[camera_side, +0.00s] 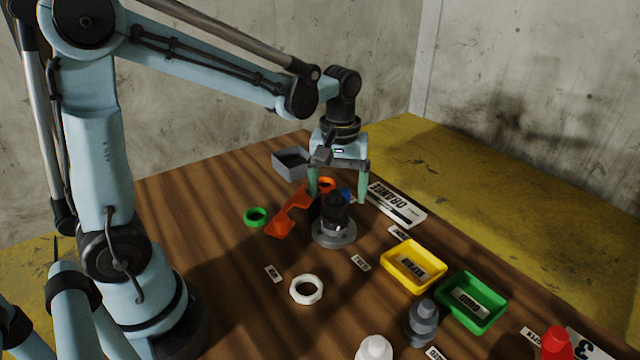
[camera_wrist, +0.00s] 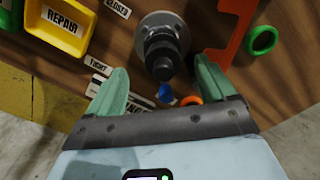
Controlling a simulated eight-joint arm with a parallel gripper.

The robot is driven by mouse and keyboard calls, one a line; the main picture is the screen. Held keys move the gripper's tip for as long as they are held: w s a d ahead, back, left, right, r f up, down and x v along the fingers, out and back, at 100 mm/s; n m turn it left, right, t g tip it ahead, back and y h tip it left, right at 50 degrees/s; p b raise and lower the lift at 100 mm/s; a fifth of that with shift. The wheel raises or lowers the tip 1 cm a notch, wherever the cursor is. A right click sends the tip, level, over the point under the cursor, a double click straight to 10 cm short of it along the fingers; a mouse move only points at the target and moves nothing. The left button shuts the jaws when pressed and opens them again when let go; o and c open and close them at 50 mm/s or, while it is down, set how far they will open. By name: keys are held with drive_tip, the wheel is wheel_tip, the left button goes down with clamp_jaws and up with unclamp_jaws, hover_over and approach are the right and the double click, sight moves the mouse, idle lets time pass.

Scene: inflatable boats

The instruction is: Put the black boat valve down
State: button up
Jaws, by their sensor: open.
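The black boat valve (camera_side: 335,212) stands upright on a round grey flanged base (camera_side: 335,238) on the wooden table. In the wrist view the valve (camera_wrist: 162,52) shows between and beyond my fingers, with the grey base (camera_wrist: 160,20) behind it. My gripper (camera_side: 338,193) is open above the valve, pointing down. In the wrist view its green fingers (camera_wrist: 162,80) are spread to either side, with gaps to the valve. Nothing is held. The valve's contact with the base is not clearly visible.
A yellow tray (camera_side: 413,286) marked REPAIR and a green tray (camera_side: 472,326) lie right. An orange flat tool (camera_side: 288,215), a green ring (camera_side: 256,217) and a grey box (camera_side: 290,176) lie left and behind.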

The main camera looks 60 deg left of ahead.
sight(335, 216)
drive_tip(key=shift+s+f, duration=0.2)
drive_tip(key=shift+f, duration=1.8)
drive_tip(key=shift+c, duration=0.5)
drive_tip(key=c, duration=1.2)
